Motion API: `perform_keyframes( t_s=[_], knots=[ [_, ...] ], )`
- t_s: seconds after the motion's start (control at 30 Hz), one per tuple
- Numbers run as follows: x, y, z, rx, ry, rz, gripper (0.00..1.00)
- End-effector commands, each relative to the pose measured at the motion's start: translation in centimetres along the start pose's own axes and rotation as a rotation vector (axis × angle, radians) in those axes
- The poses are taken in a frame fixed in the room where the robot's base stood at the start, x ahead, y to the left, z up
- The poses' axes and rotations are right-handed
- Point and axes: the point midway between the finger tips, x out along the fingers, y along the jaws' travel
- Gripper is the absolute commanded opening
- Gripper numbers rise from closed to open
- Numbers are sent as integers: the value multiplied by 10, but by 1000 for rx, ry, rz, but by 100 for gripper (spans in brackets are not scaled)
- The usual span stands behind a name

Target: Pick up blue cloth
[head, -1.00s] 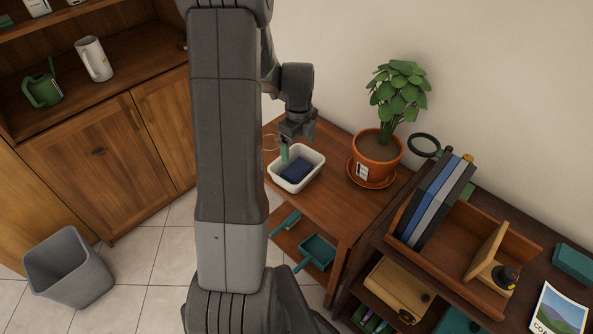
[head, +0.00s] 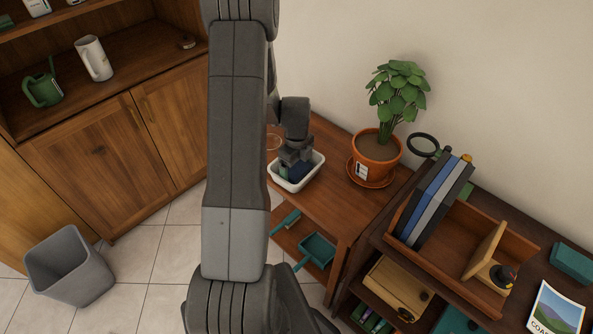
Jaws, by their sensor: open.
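The blue cloth (head: 299,174) is dark blue and lies in a white tub (head: 294,187) on the wooden side table (head: 341,166). My gripper (head: 293,168) is down at the tub, over the cloth, and hides part of it. Its fingertips are hard to make out, and I cannot tell whether they touch the cloth. The jaws are open. A bit of green shows in the tub at the gripper's left.
A potted plant (head: 377,146) stands on the table right of the tub. A wooden organizer with binders (head: 433,203) is further right. A teal dustpan (head: 317,249) lies on the shelf below. A grey bin (head: 70,267) stands on the floor at left.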

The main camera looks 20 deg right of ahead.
Motion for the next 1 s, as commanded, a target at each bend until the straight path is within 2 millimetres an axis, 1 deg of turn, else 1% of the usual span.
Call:
perform_keyframes(
  t_s=[0.07,0.1,0.23,0.5,0.63,0.77,1.0],
  knots=[
    [0,0,0,0,0,0,92],
    [0,0,0,0,0,0,90],
    [0,0,0,0,0,0,64],
    [-2,0,0,0,0,0,64],
    [-11,-1,0,0,-1,-2,64],
    [-31,-1,1,0,-3,-4,64],
    [-75,-1,0,0,-2,-3,64]
  ],
)
